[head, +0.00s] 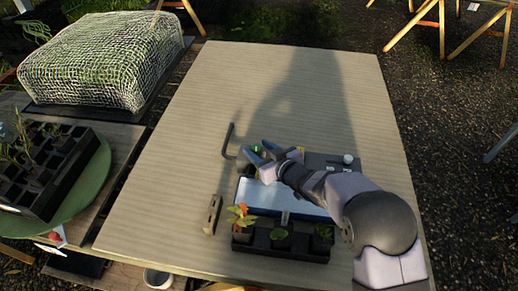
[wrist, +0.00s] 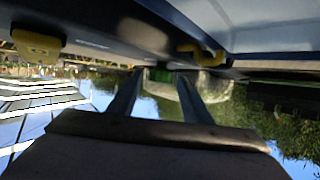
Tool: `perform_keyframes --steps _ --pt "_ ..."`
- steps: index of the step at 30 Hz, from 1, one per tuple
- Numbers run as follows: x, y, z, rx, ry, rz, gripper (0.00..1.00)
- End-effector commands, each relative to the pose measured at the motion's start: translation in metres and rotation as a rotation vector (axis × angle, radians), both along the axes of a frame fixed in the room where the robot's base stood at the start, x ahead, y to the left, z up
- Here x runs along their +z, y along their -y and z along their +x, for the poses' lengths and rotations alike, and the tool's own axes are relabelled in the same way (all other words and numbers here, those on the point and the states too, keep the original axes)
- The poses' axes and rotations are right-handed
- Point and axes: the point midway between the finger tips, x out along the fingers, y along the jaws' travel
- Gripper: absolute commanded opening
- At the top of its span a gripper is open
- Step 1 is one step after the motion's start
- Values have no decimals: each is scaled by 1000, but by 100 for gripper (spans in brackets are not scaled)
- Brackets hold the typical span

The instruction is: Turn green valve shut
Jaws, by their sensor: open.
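A small green part (head: 255,149), which looks like the green valve, shows at the left end of the dark unit (head: 330,159) on the table. My gripper (head: 259,150) is at that end, its two fingers apart and pointing left. In the wrist view, the fingers (wrist: 159,74) stand on either side of a dark green piece (wrist: 161,76), with a pale rounded shape behind it. I cannot tell whether either finger touches it. The valve's handle angle is too small and dark to read. My arm covers part of the unit.
A blue-edged tray (head: 262,206) and a black seedling pot tray (head: 268,253) lie in front of the unit. A white knob (head: 348,159) is at its right. A dark bent rod (head: 227,142) and a tan piece (head: 212,214) lie left. The table's back (head: 290,75) is clear.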

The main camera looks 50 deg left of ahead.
Motion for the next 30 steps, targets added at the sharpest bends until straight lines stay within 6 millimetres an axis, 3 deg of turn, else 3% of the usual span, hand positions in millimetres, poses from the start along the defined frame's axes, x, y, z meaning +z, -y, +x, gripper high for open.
perform_keyframes --steps 4,9,10,30 --pt "0 0 0 0 0 0 45" --pt "0 0 0 0 0 0 7" --pt "0 0 0 0 0 0 3" --pt "1 -1 -2 -135 1 3 4"
